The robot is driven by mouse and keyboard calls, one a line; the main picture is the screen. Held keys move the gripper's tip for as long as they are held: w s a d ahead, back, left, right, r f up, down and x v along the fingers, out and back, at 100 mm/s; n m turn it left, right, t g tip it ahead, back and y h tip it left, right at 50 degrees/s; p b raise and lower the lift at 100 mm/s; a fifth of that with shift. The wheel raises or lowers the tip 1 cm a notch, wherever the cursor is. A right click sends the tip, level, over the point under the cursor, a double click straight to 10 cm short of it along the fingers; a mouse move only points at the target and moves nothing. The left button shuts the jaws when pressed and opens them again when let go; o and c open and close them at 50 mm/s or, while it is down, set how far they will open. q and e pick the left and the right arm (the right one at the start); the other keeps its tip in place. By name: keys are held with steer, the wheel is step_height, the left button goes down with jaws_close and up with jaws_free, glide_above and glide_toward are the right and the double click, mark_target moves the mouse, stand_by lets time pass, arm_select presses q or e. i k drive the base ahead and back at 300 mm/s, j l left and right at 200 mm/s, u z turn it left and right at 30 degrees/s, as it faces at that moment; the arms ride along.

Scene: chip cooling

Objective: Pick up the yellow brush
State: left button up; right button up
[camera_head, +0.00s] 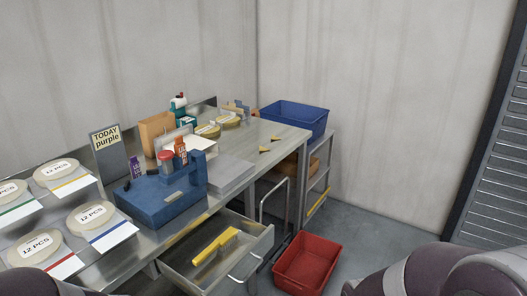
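The yellow brush (215,245) lies in the open drawer (259,248) below the workbench, with pale bristles along one side. It lies at a slant, and nothing is holding it. Neither gripper shows in the head view. Only rounded dark grey parts of my own arms show at the bottom left and bottom right edges.
The metal workbench (237,147) carries a blue fixture (160,198), a sign (108,150) and several round discs on cards. A blue bin (294,116) stands on a cart at the back. A red bin (307,264) sits on the floor right of the drawer. Open floor lies further right.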

mark_target(226, 239)
steer(key=i+j+z, duration=0.1)
steer(key=i+z, duration=0.3)
steer(key=i+j+z, duration=0.2)
steer(key=i+z, duration=0.15)
steer(key=i+j+z, duration=0.25)
steer(key=z, duration=0.15)
steer(key=i, duration=0.1)
